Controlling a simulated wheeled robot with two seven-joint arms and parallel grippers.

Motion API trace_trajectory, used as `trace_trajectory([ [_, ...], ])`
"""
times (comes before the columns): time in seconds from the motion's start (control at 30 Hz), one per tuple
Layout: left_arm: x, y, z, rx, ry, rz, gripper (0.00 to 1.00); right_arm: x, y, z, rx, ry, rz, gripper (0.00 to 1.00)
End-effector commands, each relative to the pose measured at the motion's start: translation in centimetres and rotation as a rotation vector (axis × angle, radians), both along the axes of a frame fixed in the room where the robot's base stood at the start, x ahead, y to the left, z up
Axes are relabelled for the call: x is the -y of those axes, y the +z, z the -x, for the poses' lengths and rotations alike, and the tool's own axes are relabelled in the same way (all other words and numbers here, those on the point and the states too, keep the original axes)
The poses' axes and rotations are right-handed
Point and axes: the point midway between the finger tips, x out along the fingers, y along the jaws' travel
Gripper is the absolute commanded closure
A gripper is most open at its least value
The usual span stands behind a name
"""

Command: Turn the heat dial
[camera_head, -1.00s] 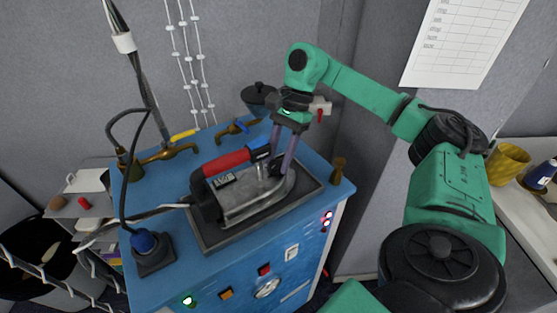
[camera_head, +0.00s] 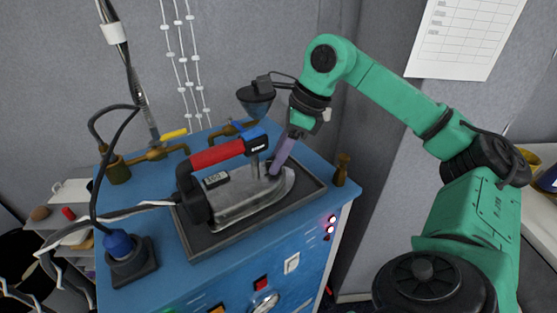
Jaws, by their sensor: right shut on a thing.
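A steam iron (camera_head: 240,196) with a grey metal body, black rear and red handle (camera_head: 217,154) rests on a dark tray (camera_head: 198,243) on the blue cabinet. My right gripper (camera_head: 273,169) comes down from above onto the top of the iron near its nose, beside the blue front of the handle. Its purple-grey fingers line up one behind the other and are shut on a small dark knob there, apparently the heat dial. The fingers hide most of this knob, so its setting cannot be read. My left gripper is not in view.
The blue cabinet (camera_head: 130,200) has a round dial (camera_head: 264,304) and switches on its front. Brass taps, a dark blue funnel (camera_head: 256,97) and a brass peg (camera_head: 342,169) stand around the tray. A cable (camera_head: 130,207) runs from the iron's rear to the left.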

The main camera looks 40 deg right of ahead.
Motion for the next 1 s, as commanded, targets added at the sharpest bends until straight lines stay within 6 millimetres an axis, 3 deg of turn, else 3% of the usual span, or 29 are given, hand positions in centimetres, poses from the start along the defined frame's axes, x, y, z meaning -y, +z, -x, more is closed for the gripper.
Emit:
trace_trajectory([
  [0.5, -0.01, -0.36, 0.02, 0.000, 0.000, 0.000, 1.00, -0.30, 0.14, 0.19, 0.002, -0.350, -0.001, 1.00],
  [1.0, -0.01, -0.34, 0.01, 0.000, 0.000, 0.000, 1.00, -0.32, 0.12, 0.19, 0.001, -0.412, -0.001, 1.00],
])
